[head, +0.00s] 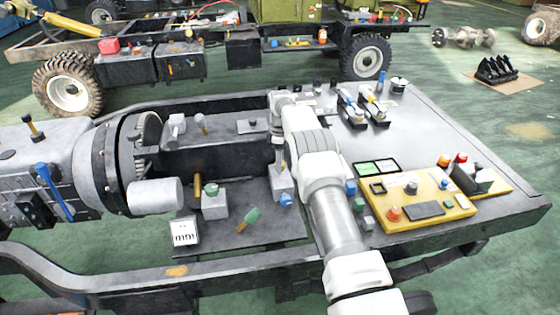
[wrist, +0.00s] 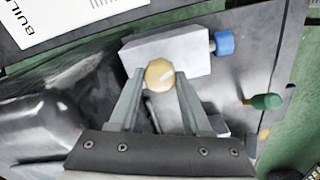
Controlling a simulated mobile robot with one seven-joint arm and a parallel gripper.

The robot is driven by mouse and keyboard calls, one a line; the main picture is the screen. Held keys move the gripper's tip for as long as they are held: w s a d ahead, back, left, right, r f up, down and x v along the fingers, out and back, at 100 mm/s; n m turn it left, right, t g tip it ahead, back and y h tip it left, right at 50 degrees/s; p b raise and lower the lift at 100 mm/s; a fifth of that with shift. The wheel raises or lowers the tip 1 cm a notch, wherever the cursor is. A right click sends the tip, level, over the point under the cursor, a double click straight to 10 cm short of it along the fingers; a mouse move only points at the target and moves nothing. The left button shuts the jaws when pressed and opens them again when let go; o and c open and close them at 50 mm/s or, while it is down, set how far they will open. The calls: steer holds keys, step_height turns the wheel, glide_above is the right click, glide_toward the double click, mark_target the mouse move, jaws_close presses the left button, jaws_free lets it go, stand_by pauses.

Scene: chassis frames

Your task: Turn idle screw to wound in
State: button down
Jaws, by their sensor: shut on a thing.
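In the wrist view, a round brass-coloured screw head (wrist: 160,74), which looks like the idle screw, sits at the edge of a grey block (wrist: 185,48). My gripper (wrist: 160,79) is shut on this head, one finger on each side. The head has a pale mark across it. A blue knob (wrist: 224,43) sticks out of the block's right end. In the head view, my gripper (head: 279,160) points down over the same block (head: 281,182), with the blue knob (head: 286,199) at its front. The screw head is hidden there by my gripper, and its depth cannot be told.
A block with a green knob (head: 210,189) and a green-handled piece (head: 250,217) stand to the left on the dark plate. A large grey engine housing (head: 85,165) lies farther left. A yellow control panel (head: 430,205) is on the right.

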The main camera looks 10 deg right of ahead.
steer(key=shift+m, duration=0.3)
steer(key=shift+m+b, duration=0.55)
steer(key=shift+m, duration=0.35)
steer(key=m, duration=0.3)
steer(key=shift+b, duration=0.35)
steer(key=m, duration=0.7)
steer(key=shift+m, duration=0.4)
steer(key=m, duration=0.3)
steer(key=shift+m, duration=0.3)
steer(key=m, duration=0.3)
steer(key=shift+m, duration=0.3)
steer(key=m, duration=0.6)
steer(key=shift+m, duration=0.4)
